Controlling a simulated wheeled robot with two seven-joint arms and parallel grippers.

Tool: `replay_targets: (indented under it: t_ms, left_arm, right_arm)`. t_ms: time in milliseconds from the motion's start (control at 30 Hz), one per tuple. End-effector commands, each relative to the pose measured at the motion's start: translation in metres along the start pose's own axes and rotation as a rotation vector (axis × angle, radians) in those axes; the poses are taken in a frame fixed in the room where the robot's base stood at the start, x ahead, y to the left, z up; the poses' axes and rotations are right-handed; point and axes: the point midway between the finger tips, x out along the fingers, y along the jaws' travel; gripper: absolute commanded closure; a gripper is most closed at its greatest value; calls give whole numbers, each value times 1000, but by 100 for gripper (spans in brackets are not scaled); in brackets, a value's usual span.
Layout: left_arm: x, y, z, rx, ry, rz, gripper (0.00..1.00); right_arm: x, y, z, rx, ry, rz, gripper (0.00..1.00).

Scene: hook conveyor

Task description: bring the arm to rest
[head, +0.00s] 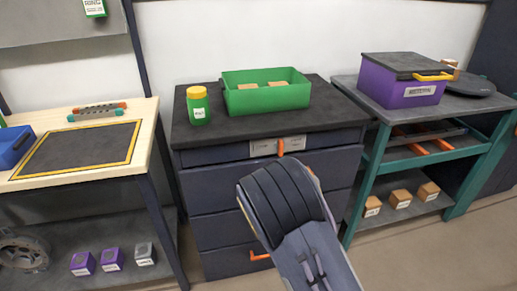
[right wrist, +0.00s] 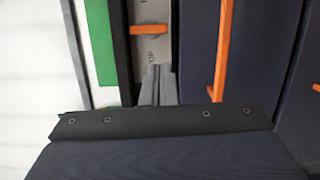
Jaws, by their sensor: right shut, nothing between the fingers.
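My right arm (head: 290,215) reaches up from the bottom of the head view toward the dark drawer cabinet (head: 215,205). Its gripper is hidden behind the forearm and wrist there. In the right wrist view my right gripper (right wrist: 158,82) is shut and empty, its fingers together, in front of the cabinet. The fingertips appear near the label strip (right wrist: 153,55) with an orange tab (right wrist: 150,29). I cannot tell whether they touch the cabinet. My left gripper is in neither view.
On the cabinet top stand a green bin (head: 262,99) with brown blocks and a yellow-lidded green jar (head: 197,106). An orange drawer handle (right wrist: 223,50) sticks out close to the right gripper. A workbench (head: 148,125) stands left, a teal-framed cart (head: 368,180) right.

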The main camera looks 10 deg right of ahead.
Motion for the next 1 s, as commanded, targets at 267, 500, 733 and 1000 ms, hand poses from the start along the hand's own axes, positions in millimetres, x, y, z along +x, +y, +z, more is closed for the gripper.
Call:
replay_targets:
  t_ms: [267, 500, 733, 1000]
  left_arm:
    - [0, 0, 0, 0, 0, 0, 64]
    - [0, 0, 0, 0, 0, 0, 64]
    - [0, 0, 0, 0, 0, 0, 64]
    - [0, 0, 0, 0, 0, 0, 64]
  right_arm:
    - [-7, -9, 29, 290, -49, -190, 100]
    - [-63, -6, 56, 945, -115, -587, 100]
    - [-154, 33, 67, 1399, -163, -904, 100]
    - [-265, 57, 83, 1612, -322, -1138, 100]
